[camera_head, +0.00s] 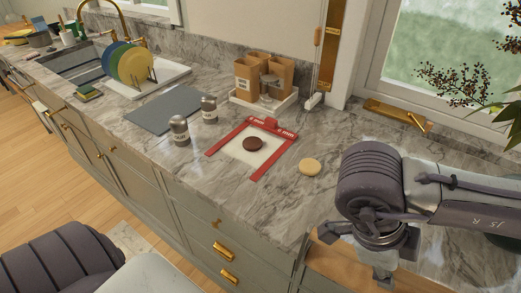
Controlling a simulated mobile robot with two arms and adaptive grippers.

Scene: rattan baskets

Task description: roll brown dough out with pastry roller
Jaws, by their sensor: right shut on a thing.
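The brown dough (253,144) is a small dark round lump on a white mat with red edges (272,163). The mat lies flat on the marble counter. A beige dough disc (310,167) lies on the counter just right of the mat. My right gripper (384,279) points down at the lower right, well away from the brown dough. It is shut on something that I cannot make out. I cannot pick out a pastry roller with certainty. Part of my left arm shows at the lower left, but its gripper is out of view.
Two jars with metal tops (179,131) and a grey board (165,108) are left of the mat. A white tray with brown boxes (286,103) stands behind it. A dish rack with plates (133,66) is farther left. A wooden surface (338,262) lies beneath my right gripper.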

